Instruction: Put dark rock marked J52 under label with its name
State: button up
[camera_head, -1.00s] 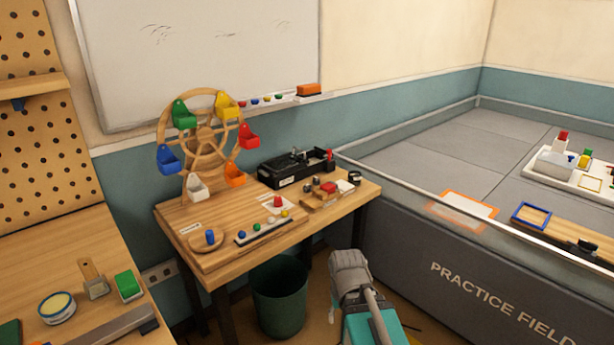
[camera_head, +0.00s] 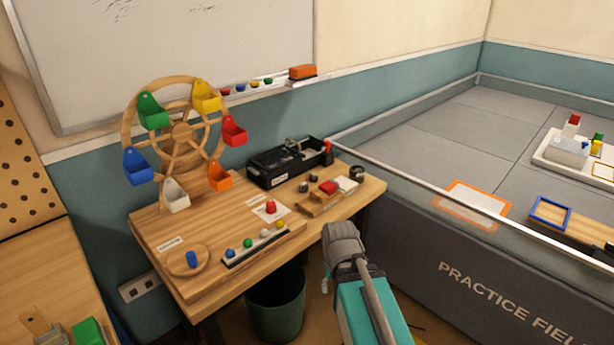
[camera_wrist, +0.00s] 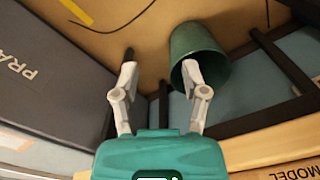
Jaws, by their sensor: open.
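I cannot make out any rock marked J52; no such marking is readable. Small dark round objects sit at the right of the wooden table: one (camera_head: 303,187) beside a red block, another (camera_head: 357,172) near the right back corner. They are too small to identify. Small white labels lie on the table, one (camera_head: 170,243) at the left, with text too small to read. My gripper (camera_wrist: 158,68) is open and empty in the wrist view, its fingers spread above the floor, beside the green bin. It holds nothing.
The wooden table (camera_head: 215,222) carries a ferris wheel (camera_head: 182,130) with coloured buckets, a black tray (camera_head: 262,172) and a strip of coloured knobs. A green bin (camera_head: 277,305) stands below. The grey practice field wall (camera_head: 470,275) is at the right.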

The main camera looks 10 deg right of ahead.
jog(key=shift+d, duration=0.3)
